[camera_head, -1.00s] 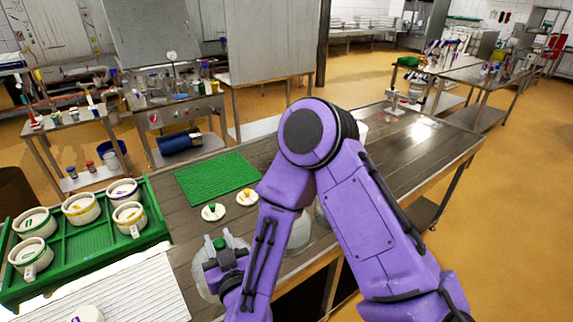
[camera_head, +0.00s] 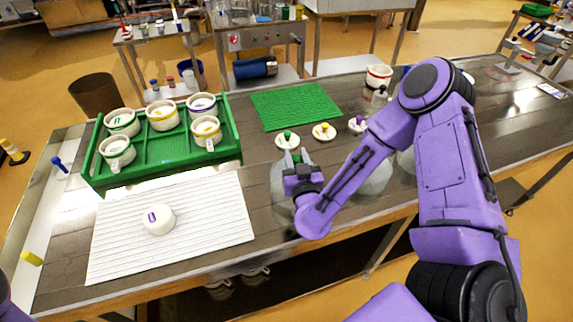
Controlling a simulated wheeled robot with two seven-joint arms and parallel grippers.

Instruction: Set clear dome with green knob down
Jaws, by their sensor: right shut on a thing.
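The clear dome with green knob (camera_head: 281,205) is near the front edge of the table (camera_head: 210,258), just right of the white ribbed mat. My right gripper (camera_head: 300,172) is shut on its knob, whose green top shows between the fingers. The gripper and forearm hide part of the dome. I cannot tell whether its rim touches the table. Another clear dome (camera_head: 372,178) stands to the right, partly behind my right arm. My left gripper is out of view.
Small white discs with green (camera_head: 286,143), yellow (camera_head: 324,134) and purple (camera_head: 358,127) knobs lie behind the domes. A green mat (camera_head: 295,105) lies farther back. A green tray (camera_head: 165,150) holds several pots. The white ribbed mat (camera_head: 205,225) carries a white mould (camera_head: 159,220).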

